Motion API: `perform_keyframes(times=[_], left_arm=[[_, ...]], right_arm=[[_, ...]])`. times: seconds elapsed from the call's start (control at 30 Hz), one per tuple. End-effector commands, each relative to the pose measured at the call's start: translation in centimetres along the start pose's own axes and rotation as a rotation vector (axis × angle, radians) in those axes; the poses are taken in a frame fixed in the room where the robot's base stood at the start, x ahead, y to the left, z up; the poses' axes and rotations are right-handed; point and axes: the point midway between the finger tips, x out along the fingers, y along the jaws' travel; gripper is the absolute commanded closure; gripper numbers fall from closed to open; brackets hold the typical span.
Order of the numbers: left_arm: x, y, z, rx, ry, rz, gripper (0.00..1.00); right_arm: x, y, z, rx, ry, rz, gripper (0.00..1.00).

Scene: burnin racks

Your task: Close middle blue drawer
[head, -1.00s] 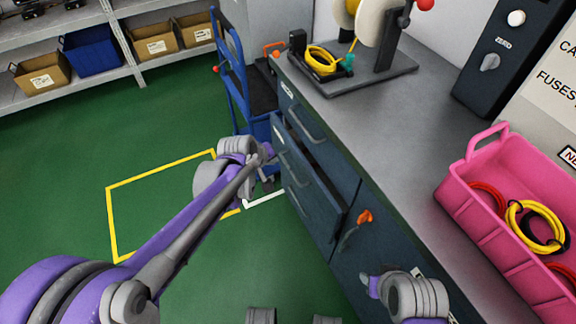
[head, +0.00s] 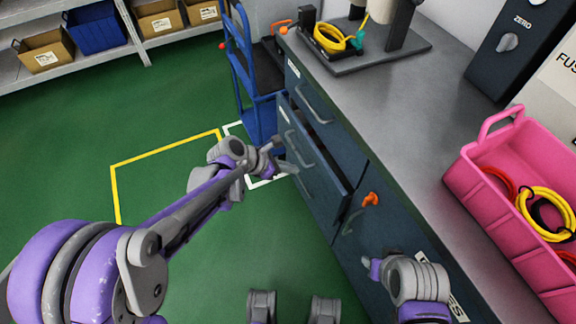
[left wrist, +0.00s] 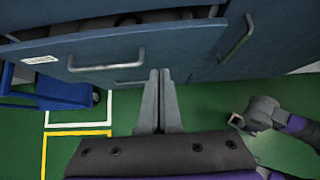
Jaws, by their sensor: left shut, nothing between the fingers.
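The middle blue drawer (head: 322,178) of the dark blue cabinet stands partly pulled out, with a dark gap above its front panel. In the left wrist view its front (left wrist: 115,45) spans the top, with a grey bar handle and a white label. My left gripper (head: 287,167) is at the outer face of this drawer, near its handle. In the left wrist view the gripper's fingers (left wrist: 160,76) are shut and empty, with tips at the drawer's lower edge. Contact cannot be told. My right gripper (head: 371,268) is low beside the cabinet; its finger state is unclear.
The top drawer (head: 318,98) is shut. A blue cart (head: 240,75) stands beyond the cabinet. A pink bin (head: 525,200) with cables sits on the grey worktop (head: 405,110). Green floor is free at left.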

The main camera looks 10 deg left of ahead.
Motion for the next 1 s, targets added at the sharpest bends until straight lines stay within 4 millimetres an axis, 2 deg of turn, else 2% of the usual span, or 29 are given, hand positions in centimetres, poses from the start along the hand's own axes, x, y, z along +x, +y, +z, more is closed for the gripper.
perform_keyframes(times=[0.03, 0.2, 0.27, 0.4, 0.6, 1.0], left_arm=[[1.5, -0.1, -0.1, 0.003, 0.0, -0.003, 1.0], [5.1, 0.0, -0.2, 0.004, 0.001, -0.003, 1.0], [6.2, -0.1, -0.1, 0.003, 0.0, -0.002, 1.0], [7.5, -0.1, 1.7, 0.004, 0.0, -0.002, 1.0], [8.4, 0.0, 2.7, 0.003, 0.0, 0.0, 1.0], [8.6, 0.0, 3.0, 0.003, 0.0, 0.0, 1.0]], right_arm=[[0.6, 0.0, 0.2, 0.0, -0.002, 0.0, 0.55], [1.5, 0.0, 0.5, 0.0, -0.006, 0.0, 0.55], [1.8, 0.0, 0.6, 0.0, -0.007, 0.0, 0.55], [1.9, 0.0, 0.6, 0.0, -0.007, 0.0, 0.55], [2.1, 0.0, 0.7, 0.0, -0.007, 0.0, 0.55], [2.1, 0.0, 0.7, 0.0, -0.007, 0.0, 0.55]])
